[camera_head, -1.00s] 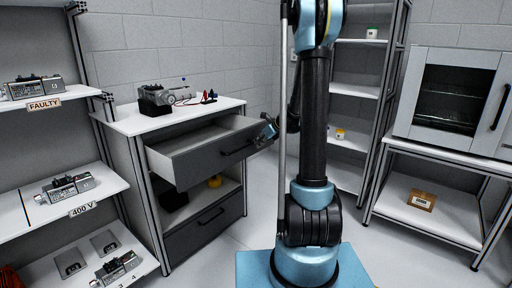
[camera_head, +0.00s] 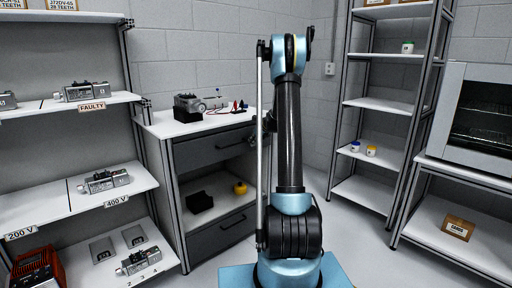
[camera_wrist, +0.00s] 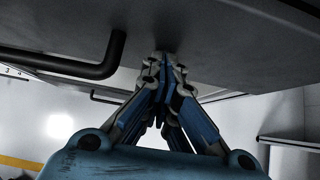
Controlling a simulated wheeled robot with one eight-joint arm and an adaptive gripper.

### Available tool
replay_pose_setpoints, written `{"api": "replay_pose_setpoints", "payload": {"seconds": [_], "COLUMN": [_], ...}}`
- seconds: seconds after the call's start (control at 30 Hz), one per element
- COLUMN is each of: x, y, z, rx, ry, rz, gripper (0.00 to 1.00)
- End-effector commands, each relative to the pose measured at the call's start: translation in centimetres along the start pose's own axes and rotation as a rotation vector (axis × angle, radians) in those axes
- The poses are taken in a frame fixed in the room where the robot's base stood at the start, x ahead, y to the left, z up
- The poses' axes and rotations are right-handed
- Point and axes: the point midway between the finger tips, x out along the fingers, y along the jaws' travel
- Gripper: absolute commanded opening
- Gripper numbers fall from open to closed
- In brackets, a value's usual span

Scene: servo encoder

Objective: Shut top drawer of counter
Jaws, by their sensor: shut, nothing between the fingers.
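The counter (camera_head: 165,131) has a white worktop and stands left of my arm in the head view. Its top drawer (camera_head: 195,152) has a dark grey front that looks level with the frame; no open drawer box shows. The drawer handle (camera_head: 235,143) is a black bar. In the wrist view, a dark grey front (camera_wrist: 220,35) fills the top, with a black bar handle (camera_wrist: 95,68) to the left of my fingers. My gripper (camera_wrist: 166,62) is shut and empty, its fingertips at or very near this front. My arm mostly hides the gripper in the head view.
A shelf rack (camera_head: 70,180) with several metal devices stands at the left. A dark block (camera_head: 200,202) and a yellow item (camera_head: 240,187) sit in the counter's open middle bay. Another rack (camera_head: 380,103) and an oven (camera_head: 485,115) are at the right.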

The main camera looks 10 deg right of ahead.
Motion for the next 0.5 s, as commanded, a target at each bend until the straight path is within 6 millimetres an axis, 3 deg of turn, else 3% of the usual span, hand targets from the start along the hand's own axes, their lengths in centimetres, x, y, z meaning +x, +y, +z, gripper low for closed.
{"api": "replay_pose_setpoints", "payload": {"seconds": [0.5], "x": [1.4], "y": [-0.2], "z": [1.5], "rx": [0.002], "ry": [-0.004], "rz": [-0.002], "gripper": [0.0]}}
